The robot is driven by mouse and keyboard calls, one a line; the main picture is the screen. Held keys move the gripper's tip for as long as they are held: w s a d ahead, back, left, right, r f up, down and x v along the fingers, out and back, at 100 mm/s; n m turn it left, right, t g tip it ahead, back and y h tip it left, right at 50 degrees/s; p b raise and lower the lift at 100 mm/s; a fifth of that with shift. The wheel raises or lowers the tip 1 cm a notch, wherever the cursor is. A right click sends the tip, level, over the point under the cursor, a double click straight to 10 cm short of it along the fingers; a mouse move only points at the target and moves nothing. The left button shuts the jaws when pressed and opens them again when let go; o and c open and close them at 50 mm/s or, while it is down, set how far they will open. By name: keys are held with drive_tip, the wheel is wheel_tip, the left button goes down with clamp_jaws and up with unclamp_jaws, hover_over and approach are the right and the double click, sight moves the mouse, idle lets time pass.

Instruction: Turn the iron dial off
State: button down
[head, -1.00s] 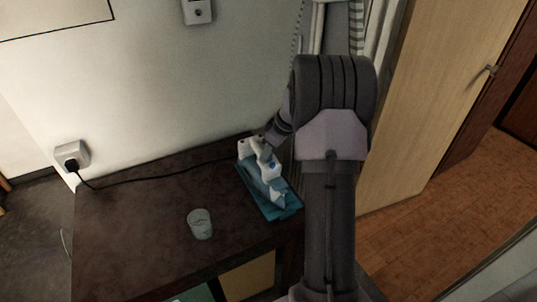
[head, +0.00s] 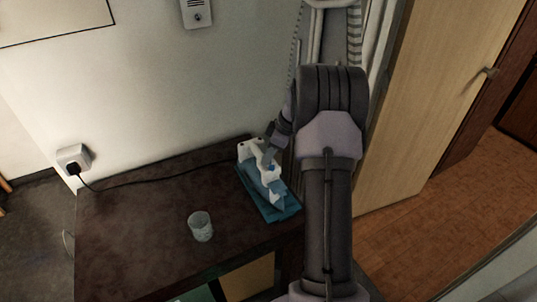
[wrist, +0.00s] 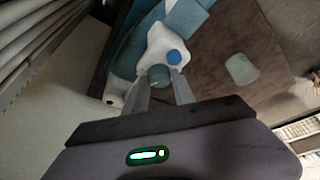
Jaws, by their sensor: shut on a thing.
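The iron (head: 262,178), white and blue, sits on a blue base at the right end of the dark tabletop. Its white body also shows in the wrist view (wrist: 165,45), with a round blue button on it. My gripper (wrist: 161,84) is shut on the grey-blue dial (wrist: 158,74), one finger on each side. In the head view my gripper (head: 270,154) is at the iron's top, partly hidden by my wrist. The dial's setting cannot be read.
A clear glass (head: 200,226) stands on the tabletop (head: 130,220), left of the iron. A black cord runs from the wall socket (head: 74,158) to the iron. The wall is close behind the iron. A wooden door (head: 415,110) is at right.

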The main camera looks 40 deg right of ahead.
drive_tip(key=c, duration=1)
unclamp_jaws()
drive_tip(key=shift+c, duration=0.2)
drive_tip(key=p+v, duration=0.6)
drive_tip(key=v, duration=1.1)
drive_tip(key=shift+r+p, duration=0.2)
drive_tip(key=shift+p, duration=0.15)
